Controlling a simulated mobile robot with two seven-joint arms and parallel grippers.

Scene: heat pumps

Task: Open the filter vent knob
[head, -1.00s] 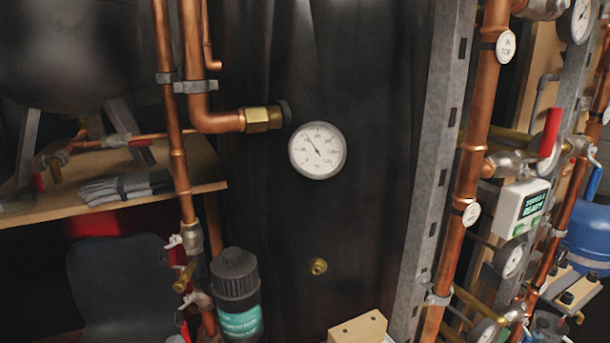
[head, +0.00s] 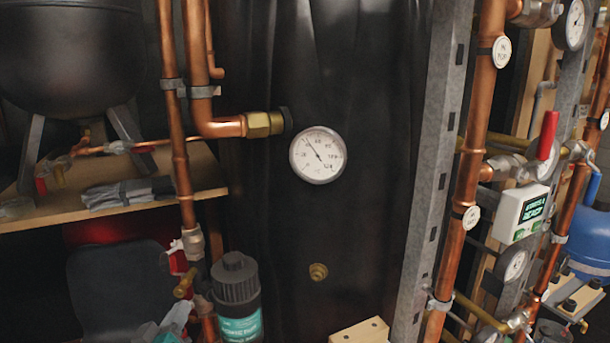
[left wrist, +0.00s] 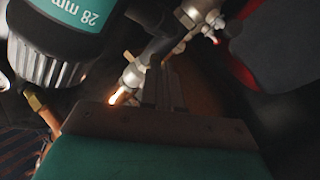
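The filter is a dark ribbed canister with a teal label (head: 238,300), upright at the lower left of the head view. A small raised piece, possibly the vent knob, sits on top of its cap (head: 233,261). In the left wrist view the filter's ribbed end (left wrist: 50,62) and "28 mm" label fill the upper left. A brass fitting (left wrist: 42,108) sticks out beside it. My left gripper (head: 172,322) is at the bottom edge of the head view, left of the filter and apart from the cap. Its narrow fingers (left wrist: 165,85) are dim, and their opening is unclear. My right gripper is out of view.
Copper pipes with valves (head: 192,243) run close to the filter's left. A dial gauge (head: 318,155) and brass outlet (head: 318,272) are on the dark panel. A wooden shelf (head: 120,205) holds folded gloves (head: 125,192). The panel right of the filter is fairly open.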

